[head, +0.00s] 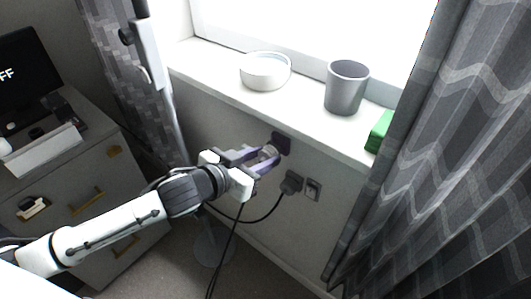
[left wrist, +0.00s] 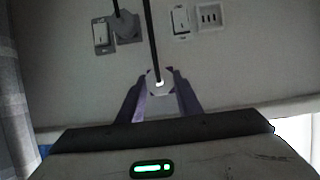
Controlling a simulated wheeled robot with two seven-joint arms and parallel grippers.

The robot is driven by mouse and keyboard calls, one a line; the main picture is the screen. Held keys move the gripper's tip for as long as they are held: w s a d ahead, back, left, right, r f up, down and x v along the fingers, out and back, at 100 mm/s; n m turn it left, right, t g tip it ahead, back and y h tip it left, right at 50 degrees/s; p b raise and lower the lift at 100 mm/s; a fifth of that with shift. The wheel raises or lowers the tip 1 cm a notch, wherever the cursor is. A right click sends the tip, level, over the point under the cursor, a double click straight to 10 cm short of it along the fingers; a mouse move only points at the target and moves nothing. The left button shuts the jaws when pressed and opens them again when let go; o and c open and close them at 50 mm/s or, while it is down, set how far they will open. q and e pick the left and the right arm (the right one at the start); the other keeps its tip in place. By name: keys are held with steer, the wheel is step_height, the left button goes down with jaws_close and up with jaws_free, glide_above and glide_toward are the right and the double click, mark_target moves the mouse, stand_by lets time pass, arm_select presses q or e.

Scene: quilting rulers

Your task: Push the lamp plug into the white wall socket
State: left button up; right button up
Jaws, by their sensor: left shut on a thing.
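My left gripper (head: 268,156) reaches in from the left, close to the wall below the sill. It is shut on the lamp plug, a pale, roughly round plug (left wrist: 160,84) between the purple fingers in the left wrist view. A black cable runs from it towards the top of that view. The white wall socket (left wrist: 209,17) with dark slots is at top right there, apart from the plug; my gripper and arm seem to hide it in the head view. The plug's pins are hidden. My right gripper is not in view.
A grey plug (head: 291,182) with its own black cable sits in another outlet, beside a switch (head: 313,190). A dark square patch (head: 282,143) is by my fingertips. The sill holds a white bowl (head: 265,72), grey cup (head: 346,90) and green block (head: 379,132). Curtains (head: 430,150) hang right.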

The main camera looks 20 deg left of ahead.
arm_select(q)
steer(key=shift+s, duration=0.15)
steer(key=shift+s+a, duration=0.2)
steer(key=shift+s, duration=0.25)
steer(key=s, duration=0.1)
steer(key=s+a+p, duration=0.1)
steer(key=shift+s, duration=0.4)
